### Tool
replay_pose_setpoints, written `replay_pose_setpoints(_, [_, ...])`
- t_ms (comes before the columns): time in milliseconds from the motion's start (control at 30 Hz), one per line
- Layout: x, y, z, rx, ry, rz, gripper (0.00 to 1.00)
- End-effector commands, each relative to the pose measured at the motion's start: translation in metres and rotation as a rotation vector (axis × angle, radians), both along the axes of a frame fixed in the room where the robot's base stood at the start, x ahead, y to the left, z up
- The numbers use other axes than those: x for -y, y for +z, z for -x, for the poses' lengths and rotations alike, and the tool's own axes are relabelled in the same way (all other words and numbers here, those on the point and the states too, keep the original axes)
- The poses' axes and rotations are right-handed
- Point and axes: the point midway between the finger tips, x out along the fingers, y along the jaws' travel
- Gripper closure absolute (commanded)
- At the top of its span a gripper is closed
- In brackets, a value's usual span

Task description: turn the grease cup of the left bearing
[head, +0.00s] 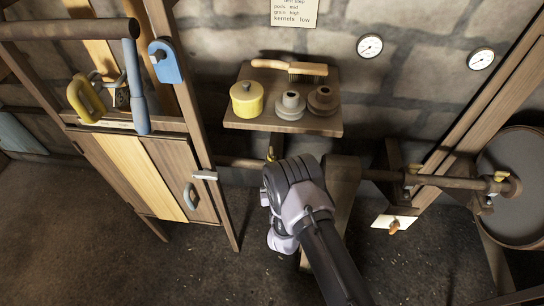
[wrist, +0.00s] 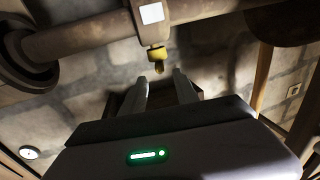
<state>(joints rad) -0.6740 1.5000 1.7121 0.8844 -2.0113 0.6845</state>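A yellow grease cup (wrist: 158,55) sits on a brown bearing block with a white square label (wrist: 151,13) in the wrist view. My gripper (wrist: 162,76) is open, its two fingers apart and pointing at the cup. The cup appears just past the fingertips, roughly in line with the gap, and nothing is held. In the head view a small yellow piece (head: 272,153) shows just above my wrist, below the shelf. My arm hides the fingers and most of that bearing there.
A shaft (head: 385,175) runs right to more yellow fittings (head: 415,168) and a large drum (head: 515,185). A shelf (head: 240,124) with a yellow pot (head: 246,99), two grey pieces and a brush is close above my wrist. A wooden cabinet (head: 165,165) stands left.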

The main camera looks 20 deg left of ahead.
Motion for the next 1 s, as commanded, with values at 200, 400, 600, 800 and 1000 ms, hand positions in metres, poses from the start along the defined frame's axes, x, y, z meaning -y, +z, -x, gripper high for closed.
replay_pose_setpoints(200, [-0.021, -0.002, -0.044, 0.003, 0.0, 0.0, 0.64])
replay_pose_setpoints(400, [-0.032, -0.001, -0.065, 0.002, 0.0, 0.001, 0.64])
replay_pose_setpoints(600, [-0.034, 0.0, -0.069, 0.0, 0.001, 0.002, 0.64])
replay_pose_setpoints(800, [-0.034, 0.0, -0.069, 0.0, 0.0, 0.002, 0.75])
replay_pose_setpoints(1000, [-0.034, 0.0, -0.069, 0.0, 0.0, 0.002, 1.0])
